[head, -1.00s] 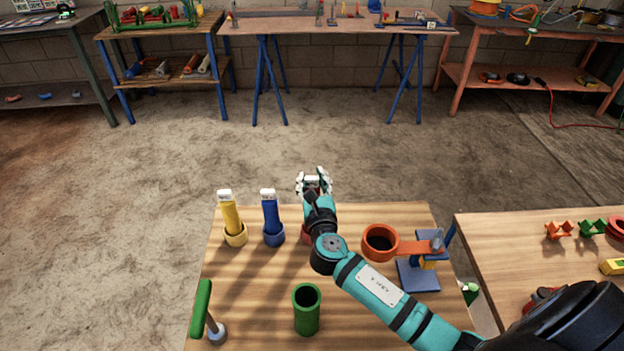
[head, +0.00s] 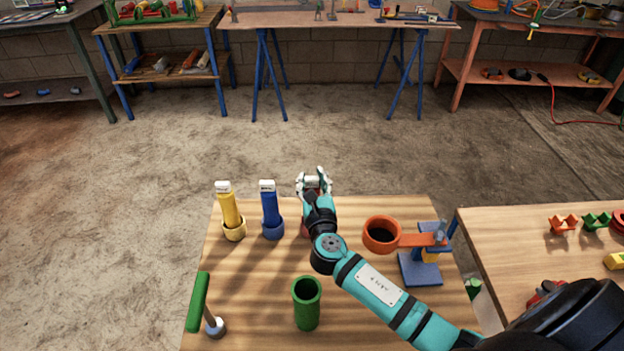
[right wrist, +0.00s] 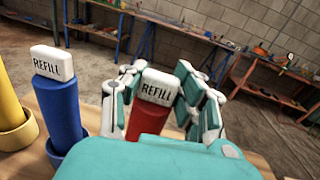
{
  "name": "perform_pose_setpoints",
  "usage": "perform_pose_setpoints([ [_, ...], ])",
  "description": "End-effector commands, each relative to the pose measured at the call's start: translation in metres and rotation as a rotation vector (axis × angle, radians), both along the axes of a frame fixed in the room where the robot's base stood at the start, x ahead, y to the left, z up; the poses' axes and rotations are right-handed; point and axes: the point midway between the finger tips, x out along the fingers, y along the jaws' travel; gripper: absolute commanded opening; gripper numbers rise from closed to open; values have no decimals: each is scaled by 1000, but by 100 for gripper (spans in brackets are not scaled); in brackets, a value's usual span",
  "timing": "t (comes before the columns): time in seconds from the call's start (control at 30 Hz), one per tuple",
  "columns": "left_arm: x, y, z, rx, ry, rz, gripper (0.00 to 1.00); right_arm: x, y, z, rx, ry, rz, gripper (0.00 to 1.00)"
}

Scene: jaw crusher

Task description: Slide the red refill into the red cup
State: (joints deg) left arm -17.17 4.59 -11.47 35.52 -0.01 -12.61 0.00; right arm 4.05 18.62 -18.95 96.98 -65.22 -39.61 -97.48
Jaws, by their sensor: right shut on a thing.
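My right gripper (head: 315,184) is over the far middle of the wooden table. In the right wrist view its fingers stand on both sides of the red refill (right wrist: 141,122), shut on it. The refill is upright, with a white cap marked REFILL (right wrist: 157,86); my wrist hides its lower end. In the head view a sliver of red (head: 304,230), probably the red cup, shows beside my arm. The rest is hidden, so I cannot tell how far the refill is in it. My left gripper is not in view.
A yellow refill (head: 229,207) and a blue refill (head: 269,205) stand in matching cups to the left. A green tube (head: 307,305) stands nearer. An orange ring on a blue stand (head: 381,234) is right, and a green-handled tool (head: 199,301) is front left.

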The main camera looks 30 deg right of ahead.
Motion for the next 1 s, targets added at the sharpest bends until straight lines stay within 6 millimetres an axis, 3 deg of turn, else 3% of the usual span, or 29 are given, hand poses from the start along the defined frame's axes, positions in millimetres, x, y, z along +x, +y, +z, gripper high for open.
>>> perform_pose_setpoints([
  [0.63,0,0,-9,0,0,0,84,0,0,-11,1,-1,0,0],
  [0.67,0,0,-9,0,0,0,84,0,0,-11,1,-1,0,33],
  [0.87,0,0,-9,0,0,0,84,0,0,-11,0,0,0,59],
  [1.0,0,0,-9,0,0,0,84,0,0,-11,0,0,0,60],
])
